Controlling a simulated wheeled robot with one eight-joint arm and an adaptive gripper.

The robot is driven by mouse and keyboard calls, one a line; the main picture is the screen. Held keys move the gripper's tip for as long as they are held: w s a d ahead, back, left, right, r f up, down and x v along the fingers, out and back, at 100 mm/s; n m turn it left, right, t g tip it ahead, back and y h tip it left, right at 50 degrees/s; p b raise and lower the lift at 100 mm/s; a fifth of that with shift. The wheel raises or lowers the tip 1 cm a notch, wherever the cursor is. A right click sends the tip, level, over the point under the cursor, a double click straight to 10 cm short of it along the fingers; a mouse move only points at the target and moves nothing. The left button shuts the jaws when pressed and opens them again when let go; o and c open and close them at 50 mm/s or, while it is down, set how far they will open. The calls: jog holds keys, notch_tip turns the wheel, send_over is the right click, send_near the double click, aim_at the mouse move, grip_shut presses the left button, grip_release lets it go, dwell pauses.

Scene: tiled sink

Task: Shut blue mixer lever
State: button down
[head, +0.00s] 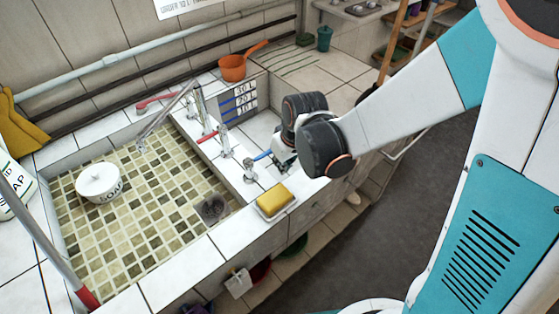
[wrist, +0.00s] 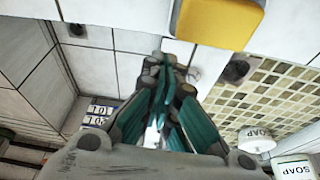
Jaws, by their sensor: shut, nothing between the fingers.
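The blue mixer lever (head: 263,155) shows in the head view on the tiled ledge between the two basins, pointing toward my gripper. A metal tap body (head: 249,171) stands at its lower left. My gripper (head: 284,161) is just right of the lever's end, low over the ledge. I cannot tell whether they touch. In the wrist view, its teal fingers (wrist: 163,92) are shut together and empty. The lever cannot be made out there; the fingers may hide it. A red lever (head: 209,136) sits further back on the same ledge.
A yellow sponge (head: 274,198) lies on a dish at the ledge's front, close to my gripper; it also shows in the wrist view (wrist: 220,18). A white soap pot (head: 98,184) stands in the left basin. An orange pan (head: 233,69) sits at the back.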

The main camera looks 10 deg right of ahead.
aim_at(259, 158)
jog(key=s+d+r+m+t+p, duration=0.1)
jog(key=s+d+r+m, duration=0.1)
jog(key=s+d+r, duration=0.35)
jog(key=s+d+r+m+t+h+p, duration=0.1)
jog(key=s+d+r, duration=0.1)
jog(key=r, duration=0.6)
jog(key=s+d+r+m+t+p, duration=0.1)
jog(key=s+d+r+m, duration=0.1)
jog(key=s+d+r, duration=0.35)
jog(key=w+a+f+n+g, duration=0.1)
jog(key=w+a+f, duration=0.3)
jog(key=f, duration=0.2)
jog(key=w+a+f+n+g+b, duration=0.1)
jog(key=w+a+f+n, duration=0.1)
jog(key=w+a+f, duration=0.2)
jog(key=w+a+f+n+g+y+b, duration=0.1)
jog(key=w+a+f, duration=0.3)
jog(key=f, duration=0.4)
jog(key=shift+w+a+f+n, duration=0.25)
jog(key=shift+a+f+n, duration=0.15)
jog(key=shift+a+n, duration=0.2)
jog(key=shift+w+a+f+b, duration=0.25)
jog(key=shift+w+a+b, duration=0.15)
jog(key=shift+w, duration=0.25)
jog(key=shift+w+a+f+b, duration=0.25)
jog(key=shift+w+a+b, duration=0.15)
jog(key=shift+w, duration=0.2)
jog(key=shift+w+a, duration=0.25)
jog(key=shift+w, duration=0.2)
